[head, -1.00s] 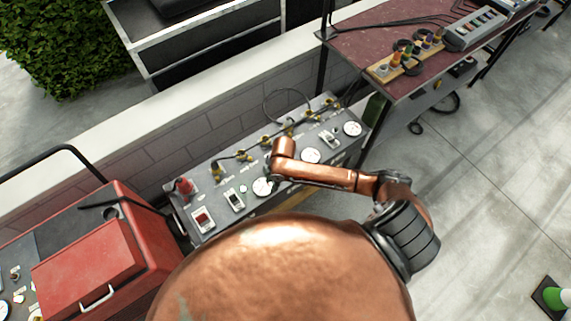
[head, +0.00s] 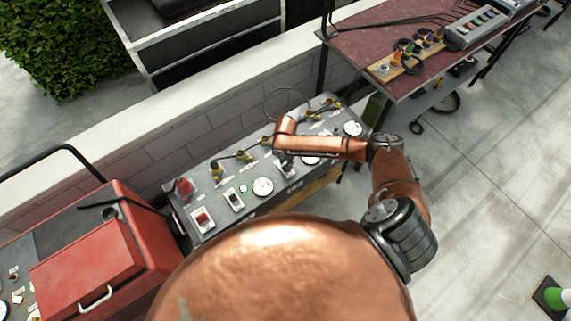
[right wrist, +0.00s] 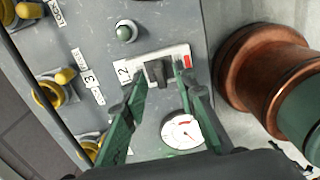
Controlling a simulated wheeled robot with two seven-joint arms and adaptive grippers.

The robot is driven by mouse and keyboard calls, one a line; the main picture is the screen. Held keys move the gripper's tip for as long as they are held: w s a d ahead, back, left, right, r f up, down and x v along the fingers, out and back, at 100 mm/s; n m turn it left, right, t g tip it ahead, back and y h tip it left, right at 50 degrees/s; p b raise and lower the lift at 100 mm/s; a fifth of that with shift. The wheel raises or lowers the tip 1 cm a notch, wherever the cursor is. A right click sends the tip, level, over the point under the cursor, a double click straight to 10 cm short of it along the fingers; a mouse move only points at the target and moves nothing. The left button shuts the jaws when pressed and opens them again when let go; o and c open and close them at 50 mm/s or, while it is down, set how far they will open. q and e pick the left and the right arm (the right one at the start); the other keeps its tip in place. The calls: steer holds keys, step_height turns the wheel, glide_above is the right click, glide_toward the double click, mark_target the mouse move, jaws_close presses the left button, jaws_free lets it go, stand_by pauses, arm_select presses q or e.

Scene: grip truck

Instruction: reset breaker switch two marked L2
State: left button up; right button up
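In the right wrist view, a breaker switch (right wrist: 157,73) with a black lever sits on a pale plate with a red mark at its right end. Whether either finger touches the lever I cannot tell. In the head view the right gripper (head: 286,166) hangs over the middle of the grey control panel (head: 222,183), and the arm hides the switch beneath. My left gripper is out of view.
A round gauge (right wrist: 182,131) lies close below the switch and a green button (right wrist: 125,32) above it. Yellow connectors (right wrist: 50,92) and a black cable line the left. A red case (head: 90,265) is left of the panel.

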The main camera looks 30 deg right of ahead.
steer(key=shift+f, duration=0.3)
steer(key=shift+c, duration=0.6)
jaws_close()
